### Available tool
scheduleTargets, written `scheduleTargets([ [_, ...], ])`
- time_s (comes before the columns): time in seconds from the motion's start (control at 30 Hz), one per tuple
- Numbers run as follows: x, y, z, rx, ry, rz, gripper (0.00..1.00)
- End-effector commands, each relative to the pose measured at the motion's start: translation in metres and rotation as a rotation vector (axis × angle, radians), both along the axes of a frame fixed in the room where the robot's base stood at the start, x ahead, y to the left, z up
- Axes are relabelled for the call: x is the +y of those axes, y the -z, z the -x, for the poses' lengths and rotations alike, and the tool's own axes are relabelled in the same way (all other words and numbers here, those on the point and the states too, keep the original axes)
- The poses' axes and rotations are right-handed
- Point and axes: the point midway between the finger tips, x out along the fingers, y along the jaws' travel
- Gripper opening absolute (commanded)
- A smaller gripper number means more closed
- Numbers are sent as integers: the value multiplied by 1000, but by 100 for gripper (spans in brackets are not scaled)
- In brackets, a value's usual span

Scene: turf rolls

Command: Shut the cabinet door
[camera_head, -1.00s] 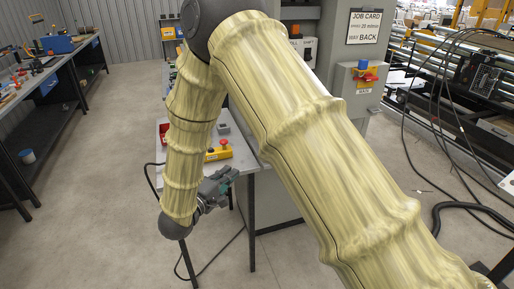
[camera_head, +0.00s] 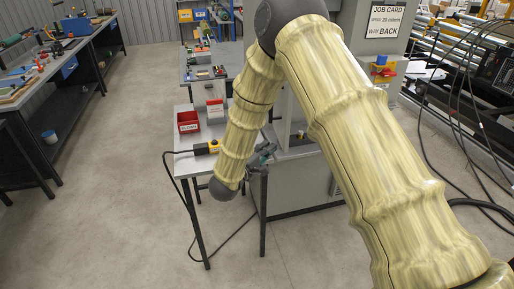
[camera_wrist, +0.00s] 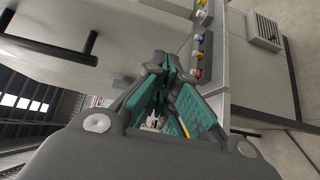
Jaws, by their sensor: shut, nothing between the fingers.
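A grey machine cabinet (camera_head: 305,185) stands behind my arm in the head view, partly hidden by it. In the wrist view, a pale grey panel (camera_wrist: 130,60) with a black bar handle (camera_wrist: 55,45) fills the upper left; it looks like the cabinet door. How far it stands open cannot be told. My gripper (camera_head: 262,157) is in front of the cabinet, by the small table's right edge. In the wrist view my gripper (camera_wrist: 166,68) has its green-padded fingers together and empty, pointing past the panel's edge. Contact with the panel cannot be made out.
A small table (camera_head: 196,165) stands left of the cabinet, with a red bin (camera_head: 188,122) and a yellow control box (camera_head: 212,147). A black cable hangs to the floor. A row of coloured buttons (camera_wrist: 199,55) lies beside the panel. The floor (camera_head: 120,190) at left is clear.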

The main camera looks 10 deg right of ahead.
Motion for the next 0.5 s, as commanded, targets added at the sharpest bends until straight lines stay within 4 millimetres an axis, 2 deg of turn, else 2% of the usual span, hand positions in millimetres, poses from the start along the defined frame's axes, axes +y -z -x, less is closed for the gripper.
scheduleTargets([
  [0.2, -15, 0, 1, 1, 0, -1, 0],
  [0.5, -17, 1, 1, 0, -1, 0, 0],
])
